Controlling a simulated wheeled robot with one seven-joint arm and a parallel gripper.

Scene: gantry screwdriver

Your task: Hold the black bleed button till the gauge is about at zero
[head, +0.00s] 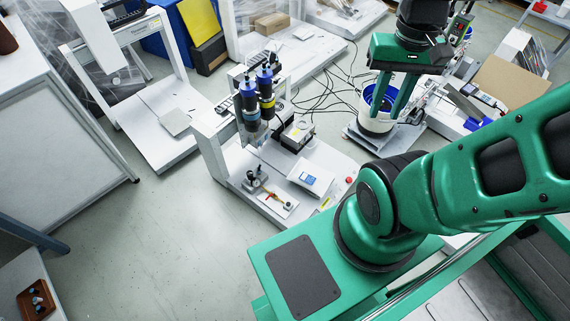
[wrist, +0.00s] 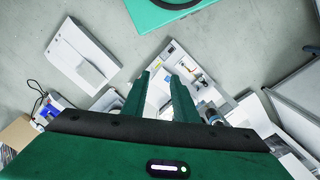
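My gripper (head: 387,113) is at the upper right in the head view. Its two green fingers point down, apart, in front of a white bucket with a blue inside. In the wrist view the fingers (wrist: 160,76) are also apart, with nothing between them but the distant workstation. The gantry screwdriver station (head: 235,165) stands left of my gripper, well away from it. A small dark round fitting (head: 251,180) sits on its base; it may be the gauge, but I cannot read it. I cannot make out the black bleed button in either view.
The bucket (head: 377,120) stands on a pale platform. Cables (head: 322,92) lie on the floor behind. Floor (head: 165,230) left of the station is clear.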

